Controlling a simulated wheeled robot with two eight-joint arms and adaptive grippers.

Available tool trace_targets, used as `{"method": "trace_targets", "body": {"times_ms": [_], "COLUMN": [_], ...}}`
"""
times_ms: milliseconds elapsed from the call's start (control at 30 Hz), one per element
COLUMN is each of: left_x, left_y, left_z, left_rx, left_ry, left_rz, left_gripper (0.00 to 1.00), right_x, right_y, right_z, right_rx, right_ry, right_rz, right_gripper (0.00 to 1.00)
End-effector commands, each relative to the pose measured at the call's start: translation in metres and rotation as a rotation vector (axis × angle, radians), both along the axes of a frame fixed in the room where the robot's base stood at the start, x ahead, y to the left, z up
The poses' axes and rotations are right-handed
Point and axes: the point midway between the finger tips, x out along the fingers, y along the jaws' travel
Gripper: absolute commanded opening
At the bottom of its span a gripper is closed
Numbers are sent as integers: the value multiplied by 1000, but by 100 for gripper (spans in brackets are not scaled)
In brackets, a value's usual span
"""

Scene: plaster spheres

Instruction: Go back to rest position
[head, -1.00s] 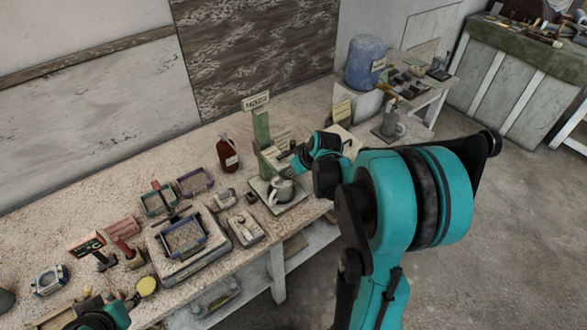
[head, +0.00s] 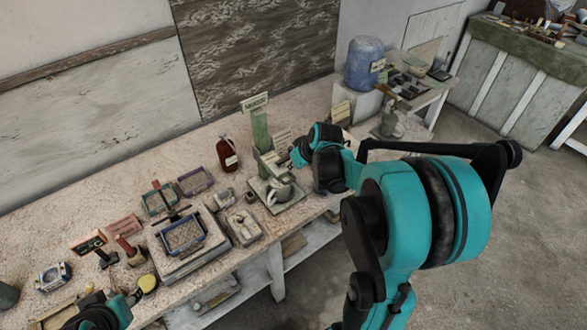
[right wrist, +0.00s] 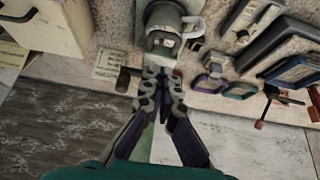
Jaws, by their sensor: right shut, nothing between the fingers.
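My right gripper (right wrist: 163,90) is shut and empty in the right wrist view. Its fingertips point toward a grey metal jug (right wrist: 165,35) with a pale handle, apart from it. In the head view the right gripper (head: 298,156) shows small, above the bench near the green post and behind the jug (head: 280,187). The jug stands upright on a square tray (head: 293,203). My left arm's teal end shows at the bottom left of the head view, by a yellow disc; its fingers cannot be made out clearly.
The long bench (head: 60,200) holds a brown bottle (head: 228,155), a green post (head: 260,130) with a sign, several small trays and a scale-like tray (head: 182,236). A blue water container (head: 365,62) stands behind. Open floor (head: 535,230) lies to the right.

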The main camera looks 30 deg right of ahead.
Motion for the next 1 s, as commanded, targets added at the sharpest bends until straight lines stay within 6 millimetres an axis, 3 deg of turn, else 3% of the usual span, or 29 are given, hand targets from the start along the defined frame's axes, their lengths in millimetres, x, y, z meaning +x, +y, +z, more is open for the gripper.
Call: {"method": "trace_targets", "body": {"times_ms": [100,300,667,833,1000], "left_x": [0,0,0,0,0], "left_y": [0,0,0,0,0], "left_z": [8,15,13,-13,-53], "left_rx": [0,0,0,0,0], "left_ry": [0,0,0,0,0], "left_rz": [0,0,0,0,0], "left_gripper": [40,40,40,40,40], "right_x": [-15,-32,-38,-59,-105], "right_y": [-1,-2,2,44,107], "right_z": [26,51,57,44,15], "right_rx": [1,1,0,-2,-4], "right_ry": [0,0,0,2,-11], "right_rz": [1,1,1,-8,-34], "right_gripper": [0,0,0,0,0]}}
